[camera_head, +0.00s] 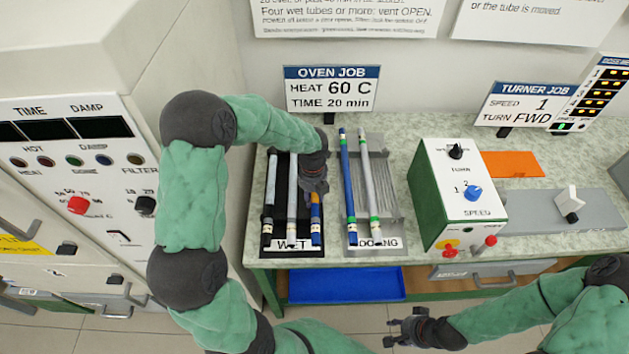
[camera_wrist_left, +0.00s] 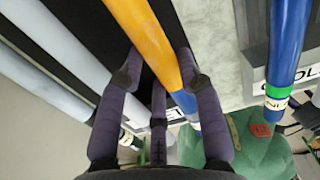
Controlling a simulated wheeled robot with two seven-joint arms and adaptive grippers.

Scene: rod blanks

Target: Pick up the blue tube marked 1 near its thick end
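My left gripper (camera_head: 314,185) is over the tube on the right of the WET tray (camera_head: 281,250). That tube has an orange part and a blue end (camera_head: 316,228). In the left wrist view, the orange part (camera_wrist_left: 145,30) passes between the spread fingers of my left gripper (camera_wrist_left: 160,78); I cannot tell whether they touch it. Another blue tube (camera_head: 347,185) lies on the COOLING tray (camera_head: 390,236), and its labelled end shows at the right in the left wrist view (camera_wrist_left: 288,50). The marks are too small to read. My right gripper (camera_head: 395,332) is open and empty.
Two pale tubes lie in the WET tray, left (camera_head: 268,215) and middle (camera_head: 292,205). A pale tube (camera_head: 367,180) lies on the COOLING tray. The green and white turner box (camera_head: 455,195) stands to the right. A blue bin (camera_head: 345,285) sits below the bench.

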